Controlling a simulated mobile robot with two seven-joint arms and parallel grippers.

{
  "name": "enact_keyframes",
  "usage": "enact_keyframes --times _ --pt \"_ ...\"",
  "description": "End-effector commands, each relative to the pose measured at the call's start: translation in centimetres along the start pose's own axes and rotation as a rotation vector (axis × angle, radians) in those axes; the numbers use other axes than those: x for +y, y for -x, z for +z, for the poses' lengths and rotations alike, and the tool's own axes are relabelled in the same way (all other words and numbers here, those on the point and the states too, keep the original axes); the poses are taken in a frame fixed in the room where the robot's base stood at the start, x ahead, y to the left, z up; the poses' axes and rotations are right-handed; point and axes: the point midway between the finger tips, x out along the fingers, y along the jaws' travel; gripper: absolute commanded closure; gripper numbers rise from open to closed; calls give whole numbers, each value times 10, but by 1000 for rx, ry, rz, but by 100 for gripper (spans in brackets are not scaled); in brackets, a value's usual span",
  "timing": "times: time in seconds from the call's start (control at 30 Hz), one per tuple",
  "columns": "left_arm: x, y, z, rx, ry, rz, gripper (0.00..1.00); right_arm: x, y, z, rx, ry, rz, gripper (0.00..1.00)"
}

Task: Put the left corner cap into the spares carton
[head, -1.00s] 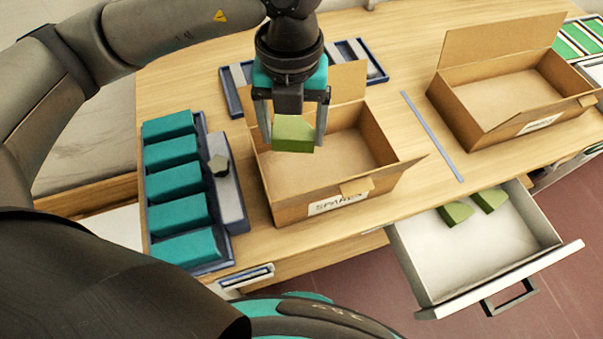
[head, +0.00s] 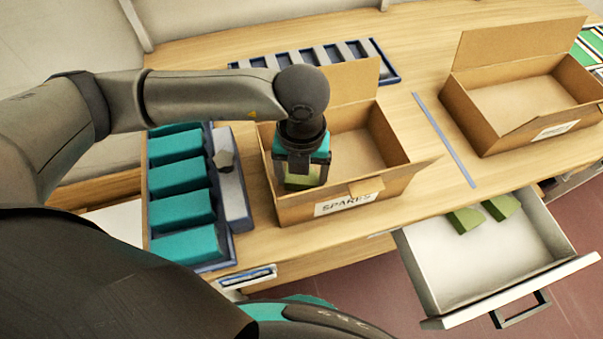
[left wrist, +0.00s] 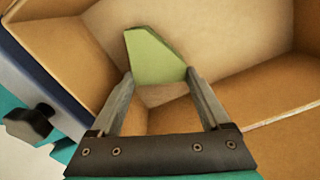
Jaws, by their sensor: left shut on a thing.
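The spares carton (head: 291,211) is an open cardboard box with a "SPARES" label on its front. My left gripper (head: 301,178) reaches down into its left part. It is shut on a green corner cap (left wrist: 155,58), which shows between the fingertips in the left wrist view. In the head view the cap is mostly hidden behind the gripper. The carton floor lies below the cap; I cannot tell whether they touch. Two more green corner caps (head: 465,219) (head: 502,206) lie in the open drawer (head: 447,265). My right gripper is not in view.
A blue tray (head: 219,262) with teal blocks and a dark knob stands left of the carton. A blue slotted rack (head: 388,75) lies behind it. Another open carton (head: 486,134) stands at right, beyond a grey strip (head: 444,140).

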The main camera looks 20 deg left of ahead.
Motion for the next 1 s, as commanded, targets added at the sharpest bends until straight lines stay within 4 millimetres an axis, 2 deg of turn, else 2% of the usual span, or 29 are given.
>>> enact_keyframes --times 0.27,0.3,0.43,0.77,0.87,1.0 --pt "0 -4 0 0 0 0 72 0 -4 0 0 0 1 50" --pt "0 -2 0 0 0 0 15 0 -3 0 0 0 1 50" --pt "0 -2 0 0 0 0 1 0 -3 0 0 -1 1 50" --pt "0 2 0 -1 0 0 0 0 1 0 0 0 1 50" --pt "-1 13 1 -3 -1 -2 0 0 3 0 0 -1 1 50" --pt "-1 43 1 -5 -1 -3 0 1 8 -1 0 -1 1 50"
